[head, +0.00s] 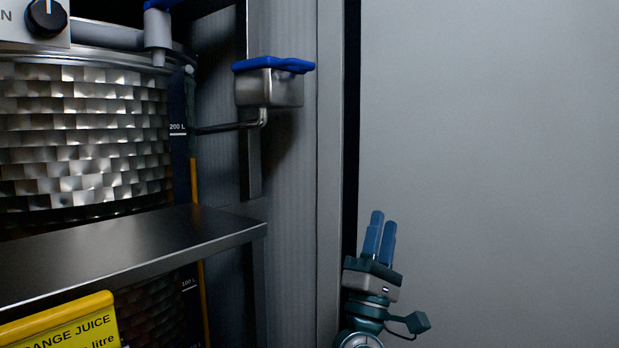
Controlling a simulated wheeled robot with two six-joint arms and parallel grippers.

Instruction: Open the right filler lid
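A blue lid (275,65) lies flat across the top of a small metal box (270,90), upper centre in the head view. It looks shut. A second blue cap (160,4) sits on a grey spout at the top edge, further left. I cannot tell for certain which is the right filler lid.
A steel tank (85,130) with a scale strip stands at the left, behind a metal shelf (120,255). A yellow orange juice sign (65,325) is below it. A bent metal rod (225,127) runs under the box. A large plain grey panel (490,130) fills the right.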

